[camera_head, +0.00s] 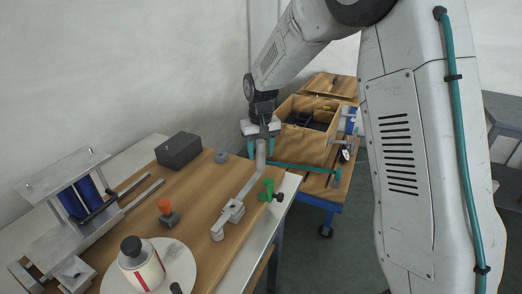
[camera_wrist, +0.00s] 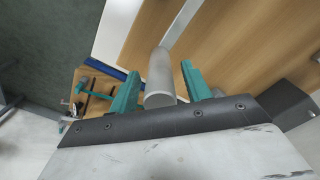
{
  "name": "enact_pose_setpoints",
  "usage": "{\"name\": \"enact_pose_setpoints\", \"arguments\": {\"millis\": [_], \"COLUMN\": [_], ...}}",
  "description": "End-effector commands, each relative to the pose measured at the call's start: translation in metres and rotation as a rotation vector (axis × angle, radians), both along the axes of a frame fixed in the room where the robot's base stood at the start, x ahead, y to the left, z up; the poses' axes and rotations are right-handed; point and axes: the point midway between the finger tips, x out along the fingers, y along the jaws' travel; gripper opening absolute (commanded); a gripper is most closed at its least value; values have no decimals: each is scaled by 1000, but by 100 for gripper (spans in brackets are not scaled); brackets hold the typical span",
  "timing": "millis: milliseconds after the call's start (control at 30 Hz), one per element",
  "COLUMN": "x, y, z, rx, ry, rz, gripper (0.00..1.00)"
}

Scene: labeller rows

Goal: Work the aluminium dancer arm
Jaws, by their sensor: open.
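The aluminium dancer arm (camera_head: 248,188) is a pale grey bar on the wooden bench top. It runs from a small block (camera_head: 231,211) up to an upright round post (camera_head: 261,155) at its far end. My gripper (camera_head: 261,150) points down over that end, with its teal fingers on either side of the post. In the wrist view the post (camera_wrist: 160,78) stands between the two open fingers (camera_wrist: 160,88). A gap shows at the right finger; the left finger is close to the post, and I cannot tell whether it touches.
A dark box (camera_head: 178,150) and grey ring (camera_head: 221,157) sit left of the post. A green clamp (camera_head: 268,188) is at the bench's right edge. A bottle (camera_head: 142,262) stands on a white disc, near an orange knob (camera_head: 164,205). A wooden crate (camera_head: 308,144) stands beyond on a cart.

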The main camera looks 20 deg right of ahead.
Motion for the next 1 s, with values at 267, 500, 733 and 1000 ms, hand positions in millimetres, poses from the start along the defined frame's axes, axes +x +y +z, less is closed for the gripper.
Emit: {"name": "enact_pose_setpoints", "arguments": {"millis": [267, 500, 733, 1000], "x": [0, 0, 6, 32], "y": [0, 0, 7, 40], "z": [-1, 0, 0, -1], "rx": [0, 0, 0, 0], "ry": [0, 0, 1, 1], "rz": [0, 1, 34, 189], "gripper": [37, 0, 0, 0]}}
